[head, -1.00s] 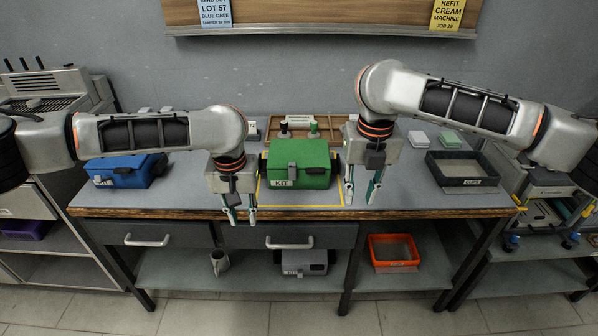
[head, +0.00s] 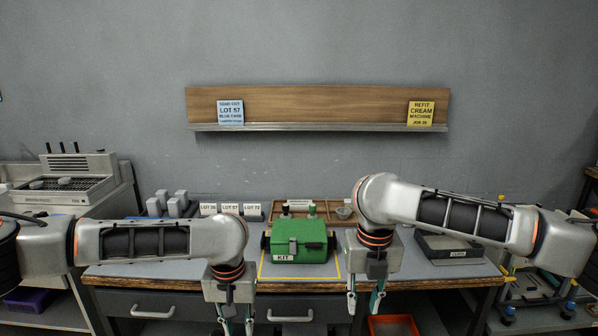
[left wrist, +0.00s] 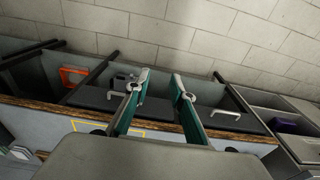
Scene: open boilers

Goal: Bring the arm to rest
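My left gripper (head: 235,326) hangs in front of the bench's front edge, left of the green KIT case; its fingertips run to the bottom of the head view. In the left wrist view its two fingers (left wrist: 160,85) stand apart with nothing between them. My right gripper (head: 363,302) hangs to the right of the green case, fingers pointing down, apart and empty. The green KIT case (head: 299,240) sits closed inside a yellow outline on the bench. Both arms are bent and held over the bench.
The bench (head: 135,271) has drawers below. A black tray labelled CUPS (head: 450,250) stands at the right. Labelled LOT cards (head: 230,209) stand at the back, beside a wooden tray (head: 325,207). A wall shelf (head: 315,105) holds a blue and a yellow card. An orange bin (head: 393,326) is below.

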